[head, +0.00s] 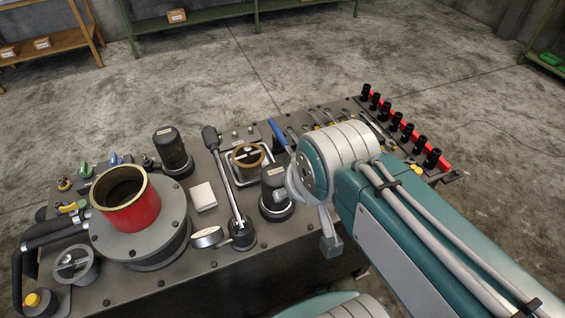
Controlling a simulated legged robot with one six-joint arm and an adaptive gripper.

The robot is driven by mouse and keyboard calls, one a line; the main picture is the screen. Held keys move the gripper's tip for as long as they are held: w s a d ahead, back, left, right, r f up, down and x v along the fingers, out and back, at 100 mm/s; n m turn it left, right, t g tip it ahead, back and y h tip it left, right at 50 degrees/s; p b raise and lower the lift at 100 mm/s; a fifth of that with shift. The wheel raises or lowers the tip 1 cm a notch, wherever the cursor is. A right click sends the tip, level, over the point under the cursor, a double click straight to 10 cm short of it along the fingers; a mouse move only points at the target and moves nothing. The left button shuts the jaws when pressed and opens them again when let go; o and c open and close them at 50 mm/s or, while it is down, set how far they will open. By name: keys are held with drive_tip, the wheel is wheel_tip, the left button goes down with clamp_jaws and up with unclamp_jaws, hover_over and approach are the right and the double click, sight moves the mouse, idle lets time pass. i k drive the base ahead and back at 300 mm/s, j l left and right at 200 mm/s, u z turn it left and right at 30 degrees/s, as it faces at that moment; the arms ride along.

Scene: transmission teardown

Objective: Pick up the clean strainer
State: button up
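I cannot tell for sure which part is the clean strainer. One candidate is a short grey round part (75,266) with a light top, at the bench's front left corner. Another is a brass-rimmed round part (247,155) in a metal tray (241,182) near the middle of the bench. My arm reaches in from the lower right, and its grey and teal wrist is over the bench's right half, right of the tray.
A red cylinder (130,203) stands on a round grey housing (142,236) at left. A tall lever (228,185) rises mid-bench. A red rack (405,128) of black sockets lines the right edge. A white block (203,196) lies between.

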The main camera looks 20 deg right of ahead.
sight(78, 265)
drive_tip(key=k+j+u, duration=0.15)
drive_tip(key=j+u, duration=0.2)
drive_tip(key=k+j+u, duration=0.15)
drive_tip(key=u, duration=0.15)
drive_tip(key=j+u, duration=0.35)
drive_tip(key=k+j, duration=0.05)
drive_tip(key=j, duration=0.05)
